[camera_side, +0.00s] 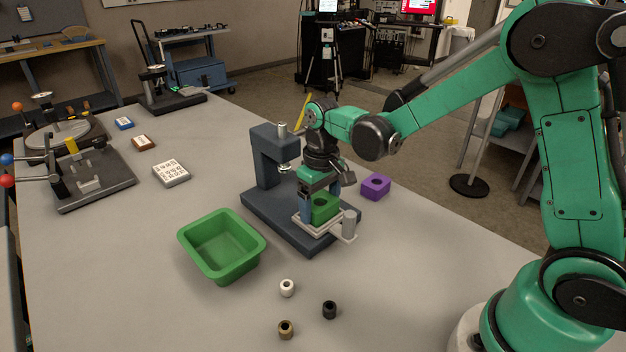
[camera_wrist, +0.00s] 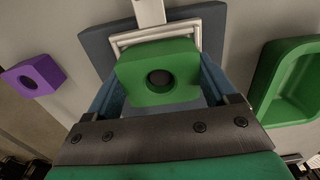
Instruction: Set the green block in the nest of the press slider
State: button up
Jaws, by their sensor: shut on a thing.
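The green block (camera_side: 322,208) is a square block with a round hole in its top. My gripper (camera_side: 319,205) is shut on it, one blue finger on either side. In the wrist view the green block (camera_wrist: 158,75) sits between the fingers, over the near part of the pale slider frame (camera_wrist: 150,32). The slider (camera_side: 322,228) is at the front of the dark press (camera_side: 274,170). I cannot tell whether the block rests in the nest or is just above it, as the block hides part of the nest.
A purple block (camera_side: 375,186) with a hole lies right of the press. A green bin (camera_side: 222,245) stands to the left. White (camera_side: 287,288), black (camera_side: 329,309) and brass (camera_side: 286,329) bushings stand in front.

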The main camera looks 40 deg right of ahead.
aim_at(320, 205)
dwell(0.3)
jog(key=o, duration=1)
jog(key=shift+o, duration=0.2)
jog(key=shift+a, duration=0.1)
jog(key=shift+r, duration=2.5)
jog(key=shift+r, duration=2.8)
